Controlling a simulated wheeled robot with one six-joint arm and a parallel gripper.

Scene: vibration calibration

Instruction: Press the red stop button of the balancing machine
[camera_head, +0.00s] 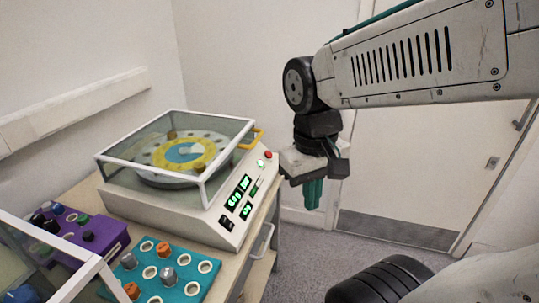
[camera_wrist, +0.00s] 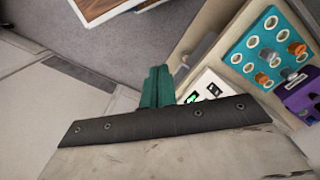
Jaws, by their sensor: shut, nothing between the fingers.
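The balancing machine (camera_head: 190,209) is a white box on the table, with a clear lid in a white frame over a yellow and blue disc (camera_head: 183,152). The red stop button (camera_head: 268,155) sits at the far right end of its front panel, near a lit green button (camera_head: 260,163). My gripper (camera_head: 312,194) has teal fingers, shut and empty, pointing down to the right of the panel and apart from it. In the wrist view the fingers (camera_wrist: 157,88) show beside a corner of the machine's panel (camera_wrist: 205,88); the red button is not visible there.
A teal tray (camera_head: 205,283) with several knobs and a purple block (camera_head: 95,240) stand at the near left of the table (camera_head: 80,196). A white-framed clear box (camera_head: 85,275) fills the lower left. A door (camera_head: 420,160) is behind my arm. Open floor lies right of the table.

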